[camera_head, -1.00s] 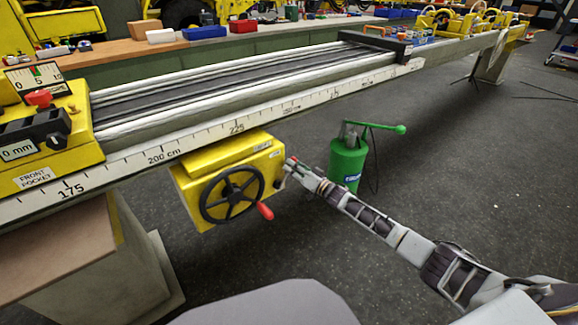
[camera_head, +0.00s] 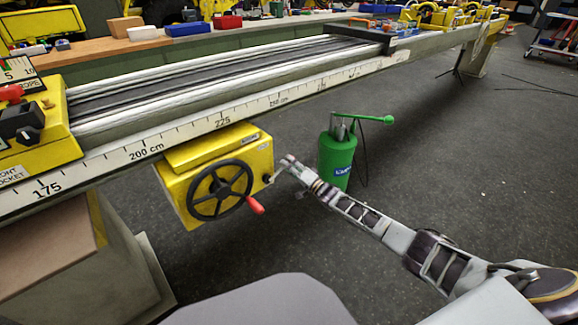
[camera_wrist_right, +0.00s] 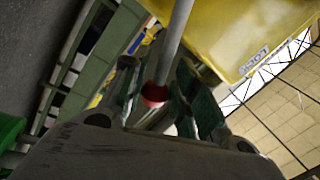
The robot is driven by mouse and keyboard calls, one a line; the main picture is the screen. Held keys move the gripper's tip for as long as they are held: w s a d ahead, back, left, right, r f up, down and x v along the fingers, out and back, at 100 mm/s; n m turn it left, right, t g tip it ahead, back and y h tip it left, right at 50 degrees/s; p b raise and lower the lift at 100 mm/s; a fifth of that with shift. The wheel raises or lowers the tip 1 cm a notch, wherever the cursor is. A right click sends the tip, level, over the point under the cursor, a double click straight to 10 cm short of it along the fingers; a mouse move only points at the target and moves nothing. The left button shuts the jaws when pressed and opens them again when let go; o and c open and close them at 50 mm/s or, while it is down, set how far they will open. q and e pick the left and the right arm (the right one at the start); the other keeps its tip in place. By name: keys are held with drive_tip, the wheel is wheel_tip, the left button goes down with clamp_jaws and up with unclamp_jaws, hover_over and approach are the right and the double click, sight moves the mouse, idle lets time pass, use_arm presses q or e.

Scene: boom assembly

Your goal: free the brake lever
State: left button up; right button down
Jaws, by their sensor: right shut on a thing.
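The yellow brake box (camera_head: 180,195) hangs under the rail, with a black handwheel (camera_head: 219,190) and a red crank knob (camera_head: 256,205) on its front. It also shows in the right wrist view (camera_wrist_right: 225,30). The brake lever is a grey rod (camera_wrist_right: 178,38) with a red end (camera_wrist_right: 154,95), seen beside the box in the right wrist view. My right gripper (camera_head: 283,168) is at the right side of the box. Its fingers (camera_wrist_right: 155,92) are shut around the red end of the lever. In the head view the lever is mostly hidden by the gripper. My left gripper is not in view.
The long rail with a centimetre scale (camera_head: 220,122) runs above the box. A green pump canister (camera_head: 336,158) with a green-handled lever (camera_head: 365,118) stands just behind my right gripper. A pale pedestal (camera_head: 75,255) is at lower left. The floor to the right is mostly clear.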

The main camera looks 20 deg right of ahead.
drive_tip(key=shift+d+f, duration=0.1)
drive_tip(key=c, duration=1.1)
unclamp_jaws()
drive_tip(key=shift+c, duration=0.2)
drive_tip(key=shift+s, duration=0.1)
drive_tip(key=v, duration=1.1)
drive_tip(key=shift+s, duration=0.35)
drive_tip(key=shift+d+f, duration=0.1)
drive_tip(key=shift+d, duration=0.15)
